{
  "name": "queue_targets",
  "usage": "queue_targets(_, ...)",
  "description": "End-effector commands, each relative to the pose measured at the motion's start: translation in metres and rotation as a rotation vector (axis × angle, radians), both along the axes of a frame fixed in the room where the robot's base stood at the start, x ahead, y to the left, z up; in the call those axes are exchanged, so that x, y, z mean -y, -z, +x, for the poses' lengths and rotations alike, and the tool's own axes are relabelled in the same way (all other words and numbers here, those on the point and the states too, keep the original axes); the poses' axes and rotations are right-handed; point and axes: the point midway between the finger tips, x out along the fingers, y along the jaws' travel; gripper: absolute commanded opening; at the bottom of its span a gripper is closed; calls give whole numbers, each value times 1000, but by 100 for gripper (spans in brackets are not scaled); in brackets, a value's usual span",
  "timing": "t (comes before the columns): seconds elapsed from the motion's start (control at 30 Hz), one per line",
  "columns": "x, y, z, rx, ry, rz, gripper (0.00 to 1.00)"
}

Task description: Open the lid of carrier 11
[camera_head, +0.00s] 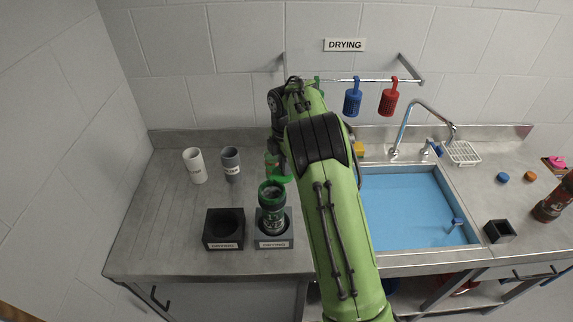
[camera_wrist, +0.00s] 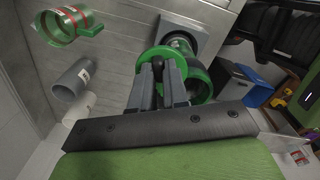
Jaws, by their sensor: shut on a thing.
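A green carrier (camera_head: 272,208) stands upright in the right dark holder (camera_head: 274,241) on the steel counter; its number is not readable. It also shows in the wrist view (camera_wrist: 200,82), with a green rim and a dark, round inside. A bright green lid part (camera_head: 281,179) is at its top, against my gripper. My gripper's fingers (camera_wrist: 168,70) are shut on the green lid part, around a dark knob at the carrier's top edge. How far the lid stands open is unclear. In the head view my green arm hides most of the gripper.
An empty dark holder (camera_head: 224,230) sits just left. A white cup (camera_head: 195,166) and a grey cup (camera_head: 231,163) stand behind.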

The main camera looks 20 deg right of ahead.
Motion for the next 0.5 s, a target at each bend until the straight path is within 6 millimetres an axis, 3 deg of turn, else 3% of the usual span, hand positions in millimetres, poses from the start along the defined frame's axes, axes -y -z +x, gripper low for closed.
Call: queue_targets(0.5, 0, 0, 2, -1, -51, 0, 0)
